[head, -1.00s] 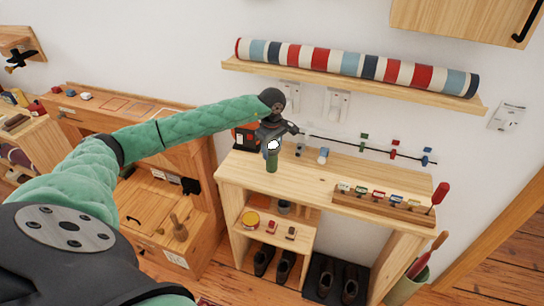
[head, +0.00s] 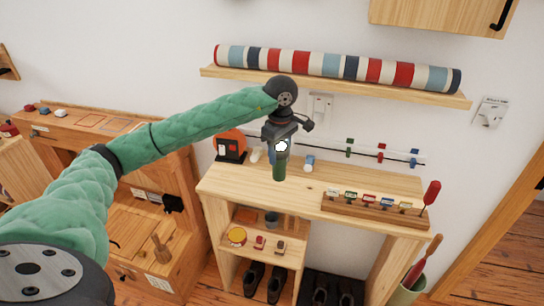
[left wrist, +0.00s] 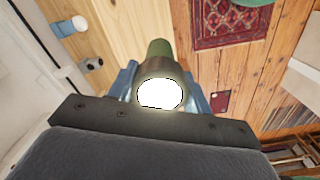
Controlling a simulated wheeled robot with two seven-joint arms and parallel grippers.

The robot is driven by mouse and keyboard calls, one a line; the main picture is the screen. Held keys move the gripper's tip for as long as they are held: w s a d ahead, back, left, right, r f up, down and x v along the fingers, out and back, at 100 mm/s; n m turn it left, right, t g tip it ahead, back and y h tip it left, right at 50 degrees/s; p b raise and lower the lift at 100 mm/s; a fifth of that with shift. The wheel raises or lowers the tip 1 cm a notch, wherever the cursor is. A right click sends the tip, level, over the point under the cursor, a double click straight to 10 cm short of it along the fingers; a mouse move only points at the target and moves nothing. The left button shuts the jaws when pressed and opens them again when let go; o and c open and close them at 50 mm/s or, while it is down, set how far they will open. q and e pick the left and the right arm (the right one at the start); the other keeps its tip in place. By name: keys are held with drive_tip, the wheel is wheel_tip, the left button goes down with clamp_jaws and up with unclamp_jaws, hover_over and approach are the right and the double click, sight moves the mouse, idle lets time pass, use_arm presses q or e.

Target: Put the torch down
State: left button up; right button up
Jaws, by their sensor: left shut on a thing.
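The torch (head: 279,168) has a dark green body and a bright, lit end. My left gripper (head: 282,147) is shut on it and holds it upright, with the lit end up and the green end down. In the head view it shows against the wooden shelf unit's top (head: 250,182); I cannot tell whether its lower end touches the top. In the left wrist view the glowing end of the torch (left wrist: 160,94) sits between the blue fingers, and its green end shows beyond. My right gripper is not in view.
A black and orange device (head: 230,146) stands at the back left of the top. Small white and blue pieces (head: 308,163) lie behind the torch. A wooden rack (head: 375,210) with coloured tags and a red-handled tool (head: 431,193) is at the right. The front middle is clear.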

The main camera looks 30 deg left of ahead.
use_arm(q)
drive_tip(key=shift+d+r, duration=0.15)
drive_tip(key=shift+d, duration=0.05)
drive_tip(key=shift+w+d+r+b, duration=0.15)
drive_tip(key=shift+w+r+b, duration=0.1)
drive_tip(key=shift+r+b, duration=0.25)
drive_tip(key=w+a+b, duration=0.1)
drive_tip(key=w+a, duration=0.2)
drive_tip(key=w, duration=0.1)
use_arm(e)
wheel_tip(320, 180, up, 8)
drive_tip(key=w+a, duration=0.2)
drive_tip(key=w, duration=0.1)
use_arm(q)
drive_tip(key=a+f+p, duration=0.7)
drive_tip(key=a+f, duration=0.4)
drive_tip(key=a, duration=0.1)
drive_tip(key=shift+f, duration=0.3)
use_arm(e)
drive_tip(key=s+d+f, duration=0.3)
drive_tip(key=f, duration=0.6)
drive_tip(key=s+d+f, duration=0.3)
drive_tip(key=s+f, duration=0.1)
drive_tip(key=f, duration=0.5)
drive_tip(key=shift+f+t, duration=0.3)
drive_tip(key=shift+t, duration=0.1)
